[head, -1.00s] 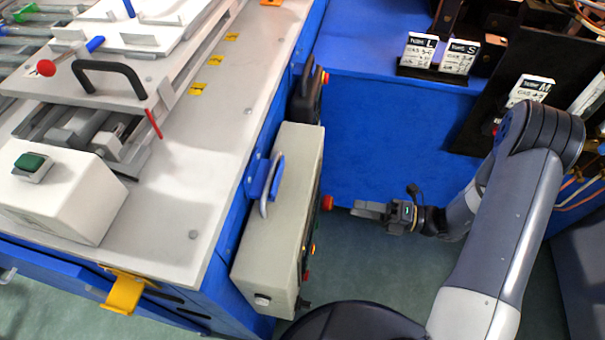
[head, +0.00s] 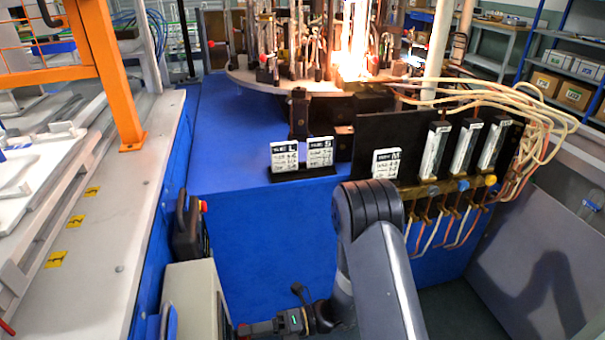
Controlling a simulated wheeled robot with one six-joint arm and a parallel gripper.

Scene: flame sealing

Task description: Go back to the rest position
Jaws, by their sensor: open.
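My gripper (head: 246,330) shows at the bottom edge of the head view, low in front of the blue machine base. It points left towards the grey control box (head: 195,300); whether they touch is hard to tell from this angle. Its jaws are open, and I see nothing held between them. My dark grey arm comes down in front of the blue base and partly hides it. The lower part of the control box is cut off by the picture edge.
The blue base (head: 255,235) carries a round plate (head: 250,82) with bright flames. Gauges, hoses and signs (head: 285,158) stand at its front. A white worktable (head: 120,230) with an orange frame (head: 112,75) lies left. A grey panel (head: 545,270) stands right.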

